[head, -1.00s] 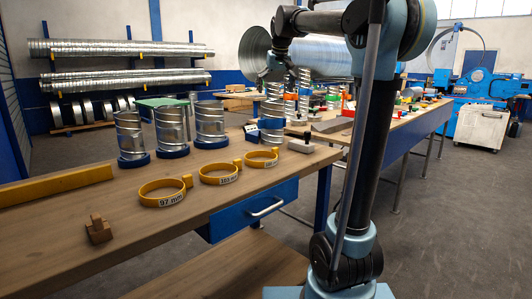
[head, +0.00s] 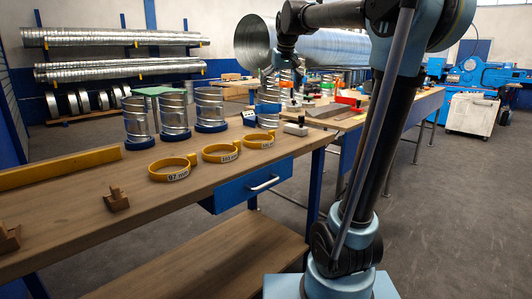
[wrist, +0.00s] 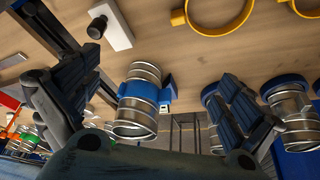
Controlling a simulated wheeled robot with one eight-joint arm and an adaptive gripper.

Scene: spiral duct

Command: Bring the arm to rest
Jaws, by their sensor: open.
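My arm (head: 372,130) rises at the right of the head view, bends over at the top and reaches left. Its end hangs down at my gripper (head: 286,52), above the far end of the workbench, small and partly lost against the large duct. In the wrist view my gripper (wrist: 160,82) shows two dark ribbed fingers spread wide apart, with nothing held between them. A metal duct piece with a blue band (wrist: 138,95) shows between the fingers, beyond them; I see no contact.
The workbench (head: 225,172) carries yellow ring gauges (head: 172,168), duct cylinders on blue bases (head: 173,115), a yellow rail (head: 60,165) and brown blocks (head: 116,199). A large spiral duct (head: 325,57) lies behind my gripper. The floor right of my arm is open.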

